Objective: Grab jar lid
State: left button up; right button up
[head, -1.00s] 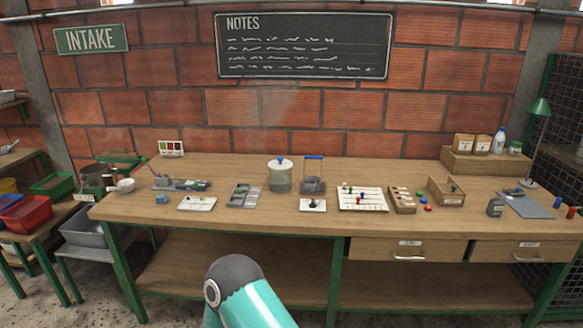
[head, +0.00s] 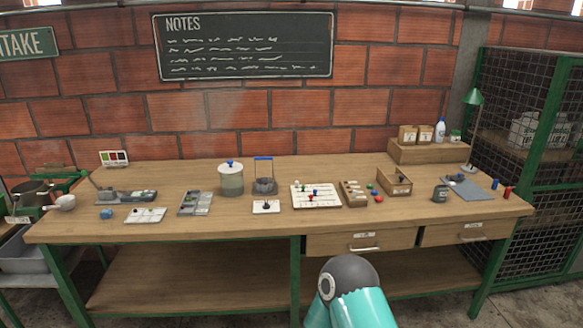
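A glass jar (head: 231,183) stands upright on the workbench, left of the bench's middle. Its white lid (head: 230,167) sits on top and has a blue knob (head: 230,161). Part of one of my arms, teal with a dark rounded joint, shows at the bottom right of the middle, in front of the bench and well away from the jar. Neither of my grippers is in view.
The wooden workbench (head: 130,227) spans the view. A blue-handled frame (head: 264,178) stands close right of the jar, and a grey compartment tray (head: 195,202) lies to its left. A peg board (head: 315,196), an open wooden box (head: 395,182) and a mesh cage (head: 520,130) are farther right.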

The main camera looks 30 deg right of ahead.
aim_at(231, 166)
jog(key=z, duration=0.45)
jog(key=i, duration=1.05)
